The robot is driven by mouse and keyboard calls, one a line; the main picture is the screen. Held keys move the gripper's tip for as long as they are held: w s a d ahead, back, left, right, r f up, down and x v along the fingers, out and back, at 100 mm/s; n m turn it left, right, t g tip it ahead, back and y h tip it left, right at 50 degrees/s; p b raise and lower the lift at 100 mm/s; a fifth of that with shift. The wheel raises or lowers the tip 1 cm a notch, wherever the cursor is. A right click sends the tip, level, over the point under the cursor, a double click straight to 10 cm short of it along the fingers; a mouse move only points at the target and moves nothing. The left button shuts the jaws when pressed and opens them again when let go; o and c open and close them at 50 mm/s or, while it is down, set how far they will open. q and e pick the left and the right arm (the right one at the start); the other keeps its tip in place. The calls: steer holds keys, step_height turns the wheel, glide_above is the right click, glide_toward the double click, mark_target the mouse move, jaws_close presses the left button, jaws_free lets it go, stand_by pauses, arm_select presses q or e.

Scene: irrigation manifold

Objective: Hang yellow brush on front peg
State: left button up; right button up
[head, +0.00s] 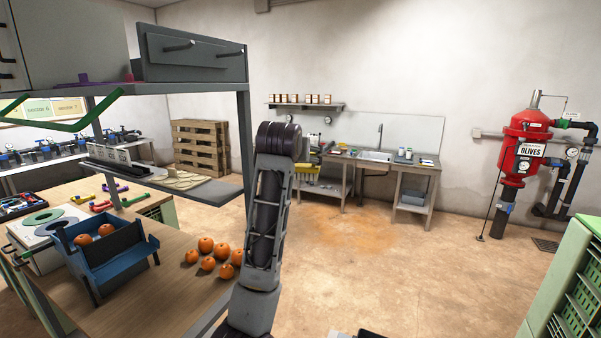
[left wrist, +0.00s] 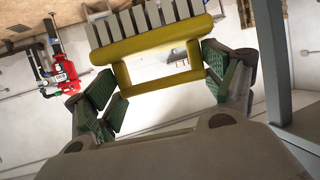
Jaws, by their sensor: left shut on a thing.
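The yellow brush (left wrist: 150,48) is held in my left gripper (left wrist: 160,82), which is shut on its frame-like handle in the left wrist view. Its grey bristles point to the top of that view. In the head view a small yellow part of the brush (head: 322,188) shows just right of my raised left arm, beside the partly hidden left gripper (head: 309,172). Two dark rods (head: 179,46) stick out of a grey panel at upper left, apart from the brush; I cannot tell whether either is the front peg. My right gripper is not in view.
A grey shelf frame (head: 246,135) stands close left of my arm. The wooden table (head: 165,285) holds a blue crate (head: 110,262) and loose oranges (head: 207,244). A green crate stack (head: 570,285) is at right. The floor between is clear.

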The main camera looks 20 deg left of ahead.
arm_select(q)
steer(key=s+r+n+g+y+p, duration=0.15)
steer(key=s+r, duration=0.35)
steer(key=r, duration=1)
steer(key=s+a+r+n+y+p, duration=0.15)
steer(key=s+r, duration=0.25)
steer(key=r, duration=1.1)
steer(key=s+r+n+g+y+p, duration=0.1)
steer(key=s+r+n+y+p, duration=0.3)
steer(key=r, duration=1.1)
steer(key=s+a+f+n+g+y, duration=0.2)
steer(key=s+f+n+g, duration=0.1)
steer(key=f, duration=0.4)
steer(key=s+a+f+n+g+y, duration=0.1)
steer(key=s+f+n+g+y, duration=0.1)
steer(key=s+f+n+g, duration=0.2)
steer(key=shift+a+f+n+g+b, duration=0.45)
steer(key=shift+f+g, duration=0.8)
steer(key=shift+f, duration=0.35)
steer(key=shift+a, duration=0.15)
